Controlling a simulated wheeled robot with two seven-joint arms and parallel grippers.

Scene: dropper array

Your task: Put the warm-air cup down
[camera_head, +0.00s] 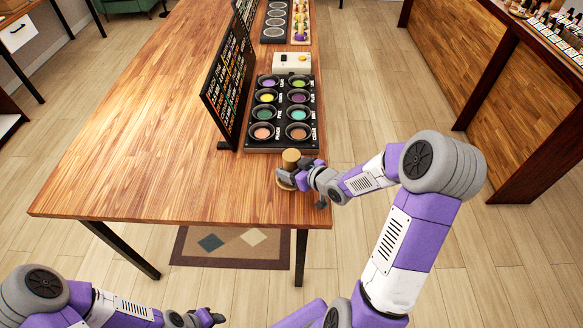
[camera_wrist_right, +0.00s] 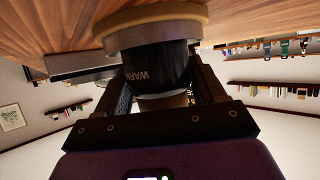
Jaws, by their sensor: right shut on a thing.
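The warm-air cup (camera_head: 290,157) is at the near right corner of the wooden table, with its tan top showing in the head view. Its dark band with the letters "WARM" shows in the right wrist view (camera_wrist_right: 155,67). My right gripper (camera_head: 293,175) is shut around the cup's dark band, a finger on each side. A round tan wooden disc (camera_wrist_right: 155,30) is at the cup's lower end, beside the table surface. Whether the disc bears the cup's weight cannot be told. My left gripper (camera_head: 212,317) is low at the picture's bottom, away from the table, its fingers unclear.
A black rack (camera_head: 283,148) with several dishes of coloured contents lies just beyond the cup. A dark upright board (camera_head: 230,80) stands left of it. A white box (camera_head: 291,62) is behind the rack. The table's left and near part (camera_head: 150,150) is clear.

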